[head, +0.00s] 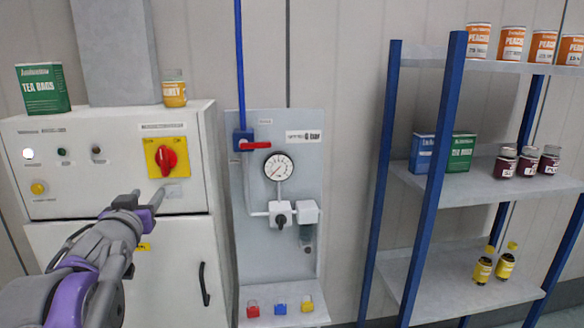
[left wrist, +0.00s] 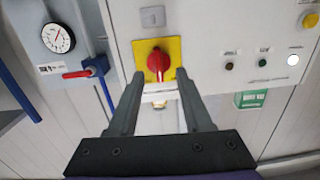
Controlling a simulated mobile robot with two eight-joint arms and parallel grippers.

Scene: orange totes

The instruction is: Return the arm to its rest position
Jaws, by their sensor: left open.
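My left arm comes in from the lower left in the head view. Its gripper (head: 148,197) is open and empty in front of the white control cabinet (head: 115,205), just below the red rotary switch (head: 168,159) on its yellow plate. In the left wrist view the picture is turned over, and the open fingers (left wrist: 160,75) point at the red switch (left wrist: 158,62), which shows between and just beyond their tips. The fingers look apart from the switch, but the exact gap is hard to tell. My right gripper is not in view.
A honey jar (head: 174,90) and a green tea box (head: 43,88) stand on the cabinet. To the right is a grey panel with a gauge (head: 279,167) and a red valve handle (head: 255,146). A blue-framed shelf (head: 450,195) with goods stands farther right.

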